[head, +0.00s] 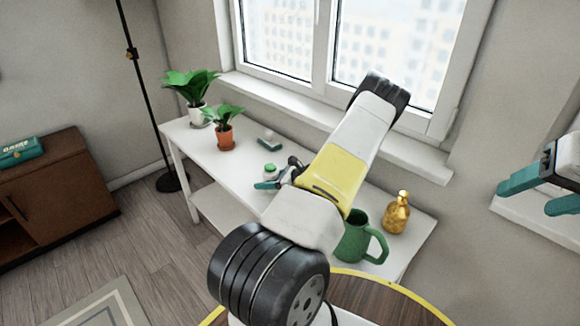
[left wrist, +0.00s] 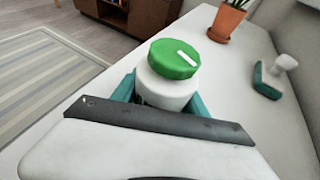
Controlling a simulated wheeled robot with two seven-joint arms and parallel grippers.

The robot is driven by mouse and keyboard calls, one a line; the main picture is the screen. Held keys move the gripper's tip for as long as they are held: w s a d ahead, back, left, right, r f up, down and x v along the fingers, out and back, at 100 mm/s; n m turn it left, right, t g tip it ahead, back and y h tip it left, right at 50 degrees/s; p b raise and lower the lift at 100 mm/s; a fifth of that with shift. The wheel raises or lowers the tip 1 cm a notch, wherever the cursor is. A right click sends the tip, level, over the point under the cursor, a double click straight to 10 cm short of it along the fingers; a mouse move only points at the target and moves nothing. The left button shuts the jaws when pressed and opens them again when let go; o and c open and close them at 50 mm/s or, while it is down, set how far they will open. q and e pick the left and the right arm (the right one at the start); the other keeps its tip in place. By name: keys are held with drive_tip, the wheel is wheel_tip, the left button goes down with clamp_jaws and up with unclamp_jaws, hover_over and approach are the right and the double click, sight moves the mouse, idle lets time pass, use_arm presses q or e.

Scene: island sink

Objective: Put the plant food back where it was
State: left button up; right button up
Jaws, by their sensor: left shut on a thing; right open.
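The plant food looks to be the small white bottle with a green cap (head: 270,170). It also shows large in the left wrist view (left wrist: 168,88), upright, with its lower part hidden by my gripper. My left gripper (head: 267,183) is shut on the bottle, with a teal finger on each side. It is over the white table (head: 245,173); I cannot tell whether the bottle touches the top. My right gripper (head: 540,190) is open and empty at the right edge, away from the table.
Two potted plants, one in a white pot (head: 198,117) and one in a terracotta pot (head: 225,137), stand at the table's left end. A small teal and white object (head: 269,137) lies near the wall. A green jug (head: 355,238) and a gold bottle (head: 397,213) stand at the right end.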

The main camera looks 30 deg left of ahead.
use_arm(q)
drive_tip(key=o, duration=1.5)
drive_tip(key=shift+c, duration=0.2)
drive_tip(key=v, duration=1.2)
drive_tip(key=shift+r, duration=0.1)
